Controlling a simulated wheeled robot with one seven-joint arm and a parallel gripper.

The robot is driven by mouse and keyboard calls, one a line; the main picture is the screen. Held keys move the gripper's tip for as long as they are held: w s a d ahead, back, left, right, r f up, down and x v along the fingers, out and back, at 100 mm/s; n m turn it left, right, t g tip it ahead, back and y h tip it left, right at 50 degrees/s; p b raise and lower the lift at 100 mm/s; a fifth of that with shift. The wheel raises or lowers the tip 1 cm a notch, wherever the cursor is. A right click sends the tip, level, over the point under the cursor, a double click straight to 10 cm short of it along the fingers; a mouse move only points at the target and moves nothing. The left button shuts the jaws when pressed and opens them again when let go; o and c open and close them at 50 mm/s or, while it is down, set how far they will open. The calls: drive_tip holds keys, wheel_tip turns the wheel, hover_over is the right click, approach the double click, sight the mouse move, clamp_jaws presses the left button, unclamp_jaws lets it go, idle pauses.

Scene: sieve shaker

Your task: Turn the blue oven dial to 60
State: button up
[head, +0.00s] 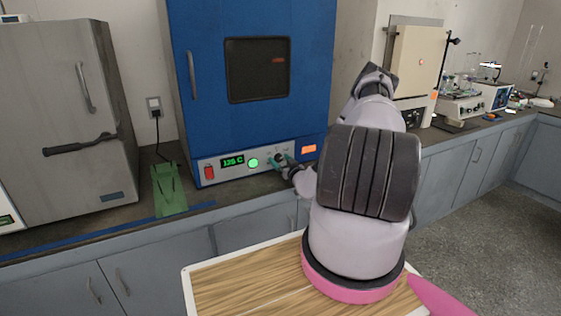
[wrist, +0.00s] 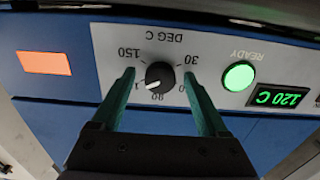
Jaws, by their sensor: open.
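The blue oven (head: 310,60) stands on the bench with a light control panel along its bottom. Its dial is a black knob (wrist: 159,75) on that panel, seen upside down in the wrist view. The knob's white mark points to the lower left, toward a partly hidden number. The labels 150, 30 and 90 show around it. In the head view my gripper (head: 279,162) is at the panel.
A lit green READY button (wrist: 238,76) and an orange panel patch (wrist: 44,63) flank the dial. A red switch (head: 209,172) is at the panel's left. A green stand (head: 168,190) and a grey cabinet (head: 60,110) are left of the oven.

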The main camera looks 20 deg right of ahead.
clamp_jaws()
drive_tip(key=n, duration=0.5)
drive_tip(key=shift+n, duration=0.3)
drive_tip(key=n, duration=1.2)
drive_tip(key=shift+n, duration=0.3)
drive_tip(key=n, duration=0.5)
drive_tip(key=shift+s, duration=0.1)
drive_tip(key=shift+f+n, duration=0.1)
drive_tip(key=shift+n, duration=0.3)
